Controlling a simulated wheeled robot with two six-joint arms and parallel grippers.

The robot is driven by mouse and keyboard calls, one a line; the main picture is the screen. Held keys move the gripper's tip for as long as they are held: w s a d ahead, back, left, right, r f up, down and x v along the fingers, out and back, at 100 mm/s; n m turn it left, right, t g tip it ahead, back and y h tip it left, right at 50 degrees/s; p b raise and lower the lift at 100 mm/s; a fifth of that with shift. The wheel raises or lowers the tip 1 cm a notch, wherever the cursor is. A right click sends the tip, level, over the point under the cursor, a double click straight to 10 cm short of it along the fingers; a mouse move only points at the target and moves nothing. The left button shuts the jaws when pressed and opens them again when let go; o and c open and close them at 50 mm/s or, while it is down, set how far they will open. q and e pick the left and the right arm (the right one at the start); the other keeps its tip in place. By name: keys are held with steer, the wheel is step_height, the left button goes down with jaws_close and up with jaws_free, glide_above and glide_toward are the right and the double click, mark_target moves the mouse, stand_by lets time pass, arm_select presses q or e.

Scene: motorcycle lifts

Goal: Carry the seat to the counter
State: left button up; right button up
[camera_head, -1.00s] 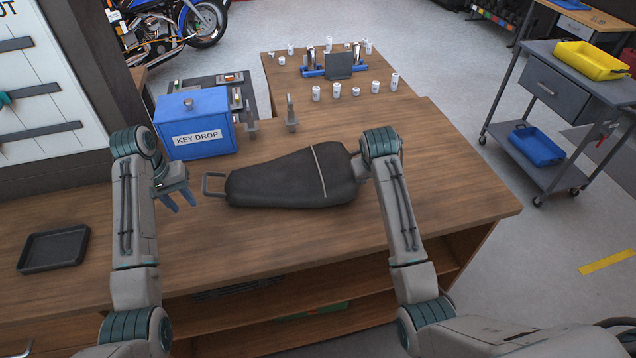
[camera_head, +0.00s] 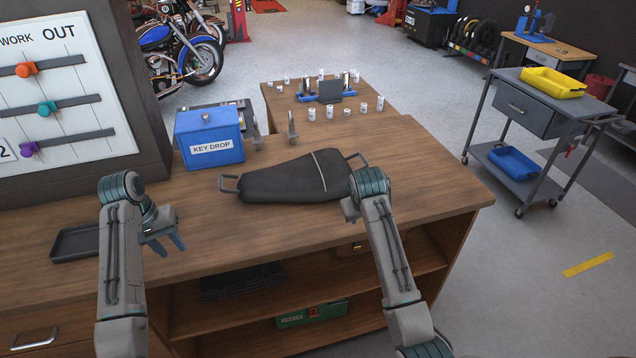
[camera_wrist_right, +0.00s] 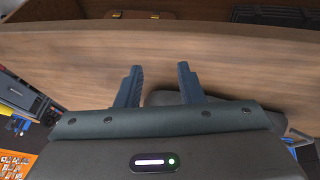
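The seat (camera_head: 285,181), dark and padded with a light strap and a grey handle at each end, lies flat on the wooden counter (camera_head: 420,175). My left gripper (camera_head: 175,243) is open and empty, left of the seat and apart from it, over the counter's front part. My right arm reaches in front of the seat's right end, and its gripper is mostly hidden in the head view. In the right wrist view, my right gripper (camera_wrist_right: 160,88) has its two blue fingers apart with nothing between them. A dark part of the seat (camera_wrist_right: 165,98) shows there behind the fingers.
A blue key drop box (camera_head: 211,150) stands behind the seat. A black tray (camera_head: 75,243) lies at the counter's left. White cups and a blue stand (camera_head: 330,92) occupy the back. A grey cart (camera_head: 535,110) stands right, with floor between.

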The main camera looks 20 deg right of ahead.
steer(key=v, duration=1.1)
steer(key=shift+r, duration=0.35)
steer(key=shift+w+d, duration=0.1)
steer(key=shift+w, duration=0.05)
